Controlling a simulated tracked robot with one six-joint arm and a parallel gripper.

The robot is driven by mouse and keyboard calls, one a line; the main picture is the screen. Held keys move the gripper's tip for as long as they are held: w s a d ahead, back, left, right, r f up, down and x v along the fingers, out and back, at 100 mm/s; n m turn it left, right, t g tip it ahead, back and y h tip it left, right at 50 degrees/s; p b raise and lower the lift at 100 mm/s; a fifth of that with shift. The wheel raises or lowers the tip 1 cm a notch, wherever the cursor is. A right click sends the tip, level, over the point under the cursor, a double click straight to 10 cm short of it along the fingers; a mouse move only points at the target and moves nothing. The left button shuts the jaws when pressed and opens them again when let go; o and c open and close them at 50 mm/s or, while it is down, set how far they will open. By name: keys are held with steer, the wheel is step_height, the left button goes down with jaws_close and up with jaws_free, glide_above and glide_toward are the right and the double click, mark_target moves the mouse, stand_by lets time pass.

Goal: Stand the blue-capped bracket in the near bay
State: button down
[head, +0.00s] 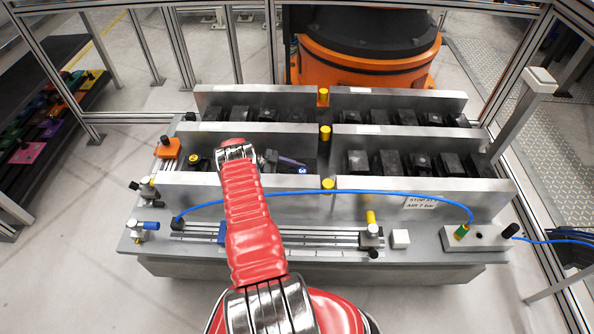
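A round blue cap (302,170) marked with a figure shows in the left part of the nearer trough, just behind the front wall (400,200). A dark, purplish bar (291,162) lies slanted beside it. I cannot tell whether cap and bar are one bracket. My red arm reaches over the front wall into this trough. My gripper (268,160) is partly seen at the arm's far end, close to the bar's left end. Its fingers are too small and hidden to show whether they hold anything. A yellow cap (193,158) sits left of my wrist.
Dark blocks (415,163) fill the nearer trough's right part; more stand in the rear trough. Yellow posts (325,131) mark wall gaps. A blue hose (400,194) arches across the front, by my forearm.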

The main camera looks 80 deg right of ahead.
steer(key=c, duration=0.7)
jaws_free()
steer(key=shift+o, duration=0.2)
steer(key=shift+w, duration=0.1)
steer(key=v, duration=1.2)
